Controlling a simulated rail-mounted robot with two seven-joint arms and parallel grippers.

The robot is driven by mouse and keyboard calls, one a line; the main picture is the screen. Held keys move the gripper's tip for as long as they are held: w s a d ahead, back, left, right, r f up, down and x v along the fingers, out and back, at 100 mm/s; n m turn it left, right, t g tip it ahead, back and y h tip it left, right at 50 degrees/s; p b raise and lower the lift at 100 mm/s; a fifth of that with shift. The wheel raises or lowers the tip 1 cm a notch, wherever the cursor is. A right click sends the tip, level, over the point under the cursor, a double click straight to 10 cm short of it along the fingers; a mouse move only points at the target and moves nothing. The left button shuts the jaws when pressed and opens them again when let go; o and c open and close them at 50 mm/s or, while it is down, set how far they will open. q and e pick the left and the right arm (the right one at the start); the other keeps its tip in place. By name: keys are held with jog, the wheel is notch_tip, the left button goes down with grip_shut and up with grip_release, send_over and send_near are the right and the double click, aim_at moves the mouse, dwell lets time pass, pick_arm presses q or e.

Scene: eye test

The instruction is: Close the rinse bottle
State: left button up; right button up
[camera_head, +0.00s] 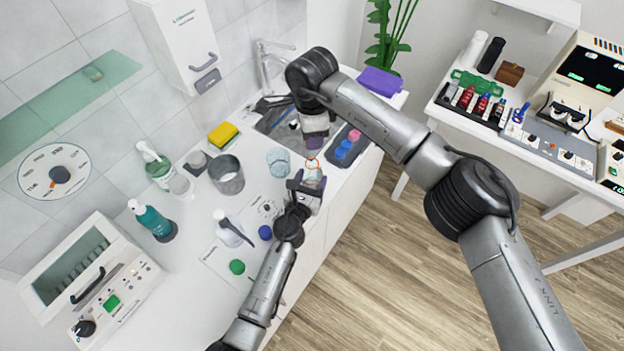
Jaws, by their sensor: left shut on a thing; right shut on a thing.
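The rinse bottle (313,176) is a small clear bottle with an orange ring at its top. My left gripper (306,187) is shut on it from below in the picture and holds it near the front edge of the counter. My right gripper (315,142) is just above the bottle's top in the picture, pointing down. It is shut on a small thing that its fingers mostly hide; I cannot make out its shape. I cannot tell whether that thing touches the bottle's top.
A dark tray (333,159) with blue and pink pieces lies to the right, beside the sink (272,122). A clear glass (278,160), a grey beaker (227,175), a white bottle (227,228) and blue (265,232) and green (237,267) caps are to the left.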

pick_arm(q)
jog(key=c, duration=0.5)
pick_arm(e)
jog(key=shift+f, duration=2.45)
jog(key=shift+f, duration=0.85)
jog(key=shift+f, duration=0.6)
